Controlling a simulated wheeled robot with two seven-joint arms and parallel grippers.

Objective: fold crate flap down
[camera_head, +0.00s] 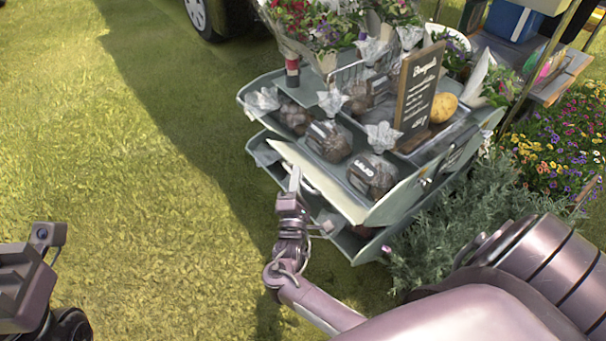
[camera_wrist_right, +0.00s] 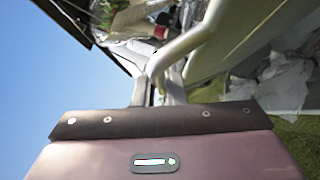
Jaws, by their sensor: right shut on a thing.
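The crate (camera_head: 385,215) is a grey-green tiered stand holding wrapped dark packages. Its flap (camera_head: 340,198) is a pale panel along the upper tier's front side, tilted outward. My right gripper (camera_head: 294,180) is at the flap's outer side, left of its middle. In the right wrist view the fingers (camera_wrist_right: 160,92) are closed around a pale curved bar (camera_wrist_right: 185,45), which appears to be the flap's handle; the exact contact is partly hidden. My left gripper (camera_head: 45,255) is at the lower left, far from the crate; its fingertips are not clear.
Wrapped packages (camera_head: 328,141) stand just behind the flap. A chalkboard sign (camera_head: 418,83) and bouquets (camera_head: 318,25) stand on top of the crate. A lower tier (camera_head: 345,245) juts out below the flap. Bushy plants (camera_head: 465,220) crowd the right side. Grass (camera_head: 150,180) to the left is open.

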